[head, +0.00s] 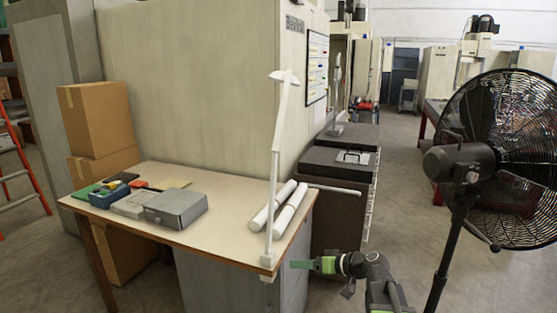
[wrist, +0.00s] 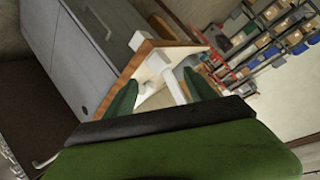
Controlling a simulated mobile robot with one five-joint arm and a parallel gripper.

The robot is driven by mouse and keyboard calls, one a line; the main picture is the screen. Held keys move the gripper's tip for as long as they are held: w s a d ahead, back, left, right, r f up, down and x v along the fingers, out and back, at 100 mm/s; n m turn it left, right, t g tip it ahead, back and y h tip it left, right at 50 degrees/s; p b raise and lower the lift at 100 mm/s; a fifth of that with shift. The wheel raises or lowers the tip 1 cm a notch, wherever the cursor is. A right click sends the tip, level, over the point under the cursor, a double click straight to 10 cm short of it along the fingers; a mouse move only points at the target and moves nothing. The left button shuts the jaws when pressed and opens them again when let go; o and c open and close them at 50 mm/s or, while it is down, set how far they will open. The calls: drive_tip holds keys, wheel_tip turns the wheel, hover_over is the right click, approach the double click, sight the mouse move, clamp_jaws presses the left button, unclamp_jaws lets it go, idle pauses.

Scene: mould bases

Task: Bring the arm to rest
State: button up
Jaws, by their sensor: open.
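My gripper (head: 300,265) is at the lower middle of the head view, at the end of my green and black arm.
A white lamp (head: 275,160) stands on the table corner beside two paper rolls (head: 287,208). A grey box (head: 176,208) lies on the table. A black fan (head: 460,165) stands right of my arm. Cardboard boxes (head: 97,120) are stacked at left. Floor is open behind the fan.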

drive_tip(key=s+a+f+g+h, duration=0.4)
drive_tip(key=s+f+g+h, duration=0.1)
drive_tip(key=s+f, duration=0.45)
drive_tip(key=s+d+f+m+g+h, duration=0.2)
drive_tip(key=s+d, duration=0.5)
drive_tip(key=d, duration=0.5)
drive_tip(key=f+m+h, duration=0.1)
drive_tip(key=m+h, duration=0.1)
drive_tip(key=h, duration=0.1)
drive_tip(key=shift+s+f+m+g+h, duration=0.15)
drive_tip(key=shift+m+g+h, duration=0.15)
